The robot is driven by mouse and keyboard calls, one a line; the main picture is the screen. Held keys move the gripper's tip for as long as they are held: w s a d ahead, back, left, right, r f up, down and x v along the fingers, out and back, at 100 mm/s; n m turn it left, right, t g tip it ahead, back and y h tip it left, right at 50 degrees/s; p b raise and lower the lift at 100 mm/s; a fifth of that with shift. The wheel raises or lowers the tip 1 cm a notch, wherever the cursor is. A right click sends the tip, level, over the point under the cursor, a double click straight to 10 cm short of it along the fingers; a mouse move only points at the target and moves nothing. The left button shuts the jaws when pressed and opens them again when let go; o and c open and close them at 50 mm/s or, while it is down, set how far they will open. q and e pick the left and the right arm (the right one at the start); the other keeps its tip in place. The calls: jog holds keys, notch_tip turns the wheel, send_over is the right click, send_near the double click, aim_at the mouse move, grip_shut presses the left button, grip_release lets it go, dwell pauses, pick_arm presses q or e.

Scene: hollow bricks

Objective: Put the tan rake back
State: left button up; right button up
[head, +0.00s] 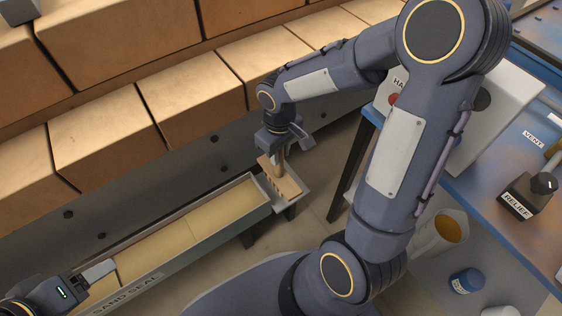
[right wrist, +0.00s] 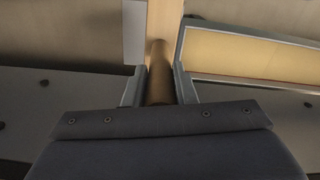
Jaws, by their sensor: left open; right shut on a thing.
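The tan rake (head: 281,180) is at the right end of the long trough labelled SAND SEAL, with its toothed head over a small grey end tray (head: 301,189). I cannot tell whether the head touches the tray. My right gripper (head: 283,150) is shut on the rake's handle from above. In the right wrist view the round handle (right wrist: 160,75) sits between the two fingers, with the pale rake head beyond it. My left gripper (head: 88,279) is open at the lower left, near the trough's left end; part of it is cut off by the frame.
The trough (head: 237,217) holds smooth pale sand and runs beside a grey wall. Rows of large tan bricks (head: 105,154) stand behind it. At the right is a blue bench (head: 497,165) with a RELIEF lever (head: 527,196). A blue jar (head: 467,281) stands below.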

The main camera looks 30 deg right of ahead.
aim_at(280, 179)
jog(key=w+f, duration=0.1)
jog(key=w+d+f+b, duration=0.1)
jog(key=f, duration=0.1)
jog(key=shift+d, duration=0.2)
jog(key=shift+w+d+f+b, duration=0.15)
jog(key=shift+f+b, duration=0.6)
jog(key=shift+f, duration=1)
jog(key=o, duration=0.4)
jog(key=shift+f, duration=0.2)
jog(key=o, duration=0.5)
jog(key=shift+r, duration=0.1)
